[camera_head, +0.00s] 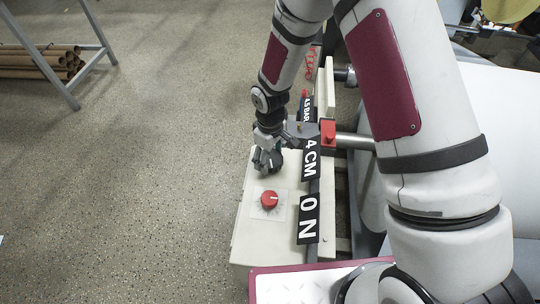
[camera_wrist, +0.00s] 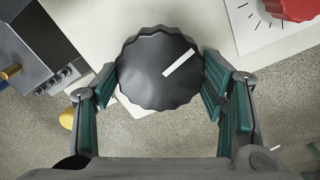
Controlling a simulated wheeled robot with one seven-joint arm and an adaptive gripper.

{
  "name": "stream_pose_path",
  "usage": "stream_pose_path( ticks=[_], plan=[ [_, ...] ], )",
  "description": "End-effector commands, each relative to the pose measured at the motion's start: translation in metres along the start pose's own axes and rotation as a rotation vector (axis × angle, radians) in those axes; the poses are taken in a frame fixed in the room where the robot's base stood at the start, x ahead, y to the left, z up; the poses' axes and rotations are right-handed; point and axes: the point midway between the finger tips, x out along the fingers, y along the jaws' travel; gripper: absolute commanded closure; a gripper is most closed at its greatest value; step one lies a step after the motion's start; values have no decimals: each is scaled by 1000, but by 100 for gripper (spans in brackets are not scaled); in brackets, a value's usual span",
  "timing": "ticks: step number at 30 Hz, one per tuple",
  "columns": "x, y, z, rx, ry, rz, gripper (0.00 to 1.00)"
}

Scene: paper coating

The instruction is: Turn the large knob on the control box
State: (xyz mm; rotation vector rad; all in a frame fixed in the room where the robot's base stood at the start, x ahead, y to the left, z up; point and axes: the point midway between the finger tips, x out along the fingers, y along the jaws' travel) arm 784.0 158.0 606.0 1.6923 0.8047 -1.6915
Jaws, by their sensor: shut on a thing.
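The large knob is black with a scalloped edge and a white pointer line; it fills the middle of the wrist view (camera_wrist: 150,78). The line points up and to the right there. My gripper (camera_wrist: 159,76) is shut on it, with one green-padded finger against each side. In the head view my gripper (camera_head: 267,160) is at the top face of the cream control box (camera_head: 246,225), and the knob is largely hidden by the fingers.
A smaller red knob (camera_head: 269,199) on a white dial plate sits nearer on the box; part of it shows in the wrist view (camera_wrist: 292,8). Label plates, such as "0 N" (camera_head: 308,218), line the box's right side. Open floor lies left; cardboard tubes (camera_head: 38,62) lie far left.

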Motion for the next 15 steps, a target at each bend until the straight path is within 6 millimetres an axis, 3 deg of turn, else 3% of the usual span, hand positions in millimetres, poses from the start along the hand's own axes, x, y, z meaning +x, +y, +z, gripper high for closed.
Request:
stream_pose_path(
  ticks=[8, 15],
  plan=[
    [0, 0, 0, 106, -1, 1, 63],
    [0, 0, 0, 301, -1, 1, 63]
  ],
)
